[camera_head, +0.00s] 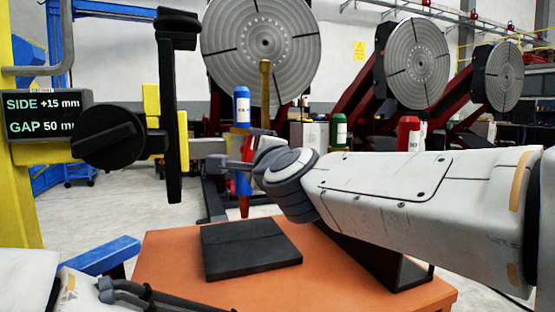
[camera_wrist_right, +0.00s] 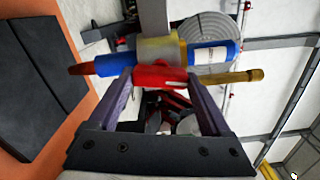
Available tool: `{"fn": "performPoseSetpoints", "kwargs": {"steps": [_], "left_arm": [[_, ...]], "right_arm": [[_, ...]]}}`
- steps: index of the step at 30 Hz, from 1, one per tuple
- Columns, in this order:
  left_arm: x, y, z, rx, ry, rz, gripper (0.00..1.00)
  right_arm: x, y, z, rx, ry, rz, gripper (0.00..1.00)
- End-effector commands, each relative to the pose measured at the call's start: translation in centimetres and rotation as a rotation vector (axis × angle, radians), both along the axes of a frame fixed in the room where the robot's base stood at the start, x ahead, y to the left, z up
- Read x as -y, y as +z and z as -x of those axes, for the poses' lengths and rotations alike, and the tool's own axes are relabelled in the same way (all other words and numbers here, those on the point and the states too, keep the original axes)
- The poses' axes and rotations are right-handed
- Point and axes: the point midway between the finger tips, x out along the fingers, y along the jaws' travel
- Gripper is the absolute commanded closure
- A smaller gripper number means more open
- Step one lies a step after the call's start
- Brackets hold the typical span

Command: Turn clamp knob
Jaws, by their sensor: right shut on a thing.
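A black round clamp knob (camera_head: 108,137) with a raised grip bar sits at the left of the head view, beside a yellow upright. My right gripper (camera_head: 234,164) is right of the knob and apart from it. In the right wrist view its fingers (camera_wrist_right: 160,82) are shut on a red part of a blue tool (camera_wrist_right: 115,64) with a red tip, a yellow collar and a brass-coloured rod. In the head view the tool (camera_head: 242,108) stands upright, partly hidden by the gripper. My left gripper (camera_head: 150,296) is low at the left, its fingertips unclear.
A display (camera_head: 42,116) reads SIDE +15 mm and GAP 50 mm. A black bar (camera_head: 169,110) hangs right of the knob. An orange table (camera_head: 180,278) carries a black pad (camera_head: 250,250). Large grey discs (camera_head: 262,45) stand behind.

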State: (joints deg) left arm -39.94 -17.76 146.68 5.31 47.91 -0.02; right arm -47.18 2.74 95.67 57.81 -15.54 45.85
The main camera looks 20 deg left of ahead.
Motion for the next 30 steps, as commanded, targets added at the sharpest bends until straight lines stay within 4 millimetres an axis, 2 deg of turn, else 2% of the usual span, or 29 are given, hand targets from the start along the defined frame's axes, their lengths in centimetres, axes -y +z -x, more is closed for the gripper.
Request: {"fn": "performPoseSetpoints", "kwargs": {"steps": [13, 30], "left_arm": [[0.0, -1.14, 0.0, 0.0, 0.0, 0.0, 0.5], [0.0, -1.28, 0.0, 0.0, 0.0, 0.0, 0.5]], "right_arm": [[0.06, -0.1, -0.05, -0.148, -0.002, -0.221, 0.73], [0.05, -0.11, -0.06, -0.181, -0.003, -0.266, 0.73]]}}
